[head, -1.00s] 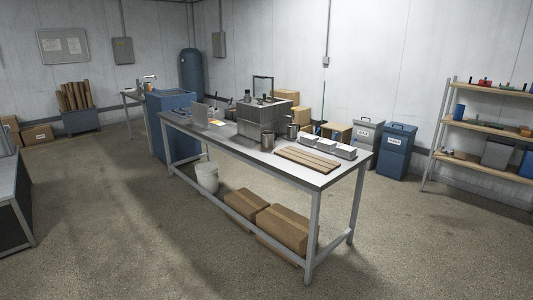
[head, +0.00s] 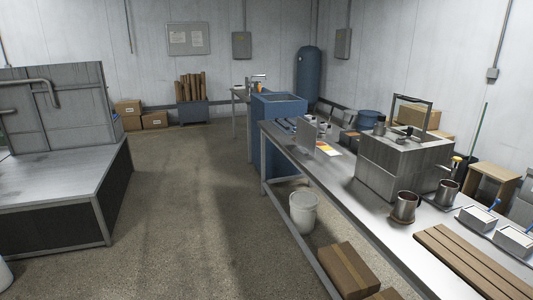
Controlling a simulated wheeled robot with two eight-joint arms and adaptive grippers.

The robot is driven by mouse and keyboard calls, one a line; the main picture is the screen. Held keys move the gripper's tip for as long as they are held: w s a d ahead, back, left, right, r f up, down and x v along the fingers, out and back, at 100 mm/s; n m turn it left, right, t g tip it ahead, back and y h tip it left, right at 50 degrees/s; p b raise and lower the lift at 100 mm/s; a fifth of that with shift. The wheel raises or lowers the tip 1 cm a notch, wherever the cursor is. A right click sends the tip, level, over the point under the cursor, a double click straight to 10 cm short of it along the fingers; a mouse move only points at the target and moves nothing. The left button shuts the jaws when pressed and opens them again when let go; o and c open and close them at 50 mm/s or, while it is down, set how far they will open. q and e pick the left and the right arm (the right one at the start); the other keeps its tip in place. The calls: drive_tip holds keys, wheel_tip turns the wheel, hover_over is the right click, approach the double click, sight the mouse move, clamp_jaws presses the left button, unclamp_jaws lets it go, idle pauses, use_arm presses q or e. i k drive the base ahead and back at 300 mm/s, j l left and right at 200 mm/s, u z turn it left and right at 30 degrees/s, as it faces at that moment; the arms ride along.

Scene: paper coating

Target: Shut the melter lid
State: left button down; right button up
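The melter appears to be the boxy steel unit (head: 402,170) on the long workbench at the right. A dark upright frame (head: 412,98) stands at its back top edge and looks like its raised lid. A small metal pot or knob (head: 380,124) shows on its top. The inside of the unit is hidden from this angle. Neither of my grippers is in view.
The long bench (head: 350,212) runs diagonally on the right, with steel mugs (head: 405,207), wooden slats (head: 470,262) and white-topped boxes (head: 478,219). A white bucket (head: 304,212) stands below. A large steel machine (head: 62,190) is at left. Open floor (head: 190,200) lies between.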

sight(395, 95)
drive_tip(key=i+j+z, duration=0.1)
drive_tip(key=i, duration=0.8)
drive_tip(key=i+z, duration=0.25)
drive_tip(key=z, duration=0.2)
drive_tip(key=i+z, duration=0.2)
drive_tip(key=z, duration=0.3)
drive_tip(key=i+j+z, duration=0.1)
drive_tip(key=i+z, duration=0.15)
drive_tip(key=z, duration=0.2)
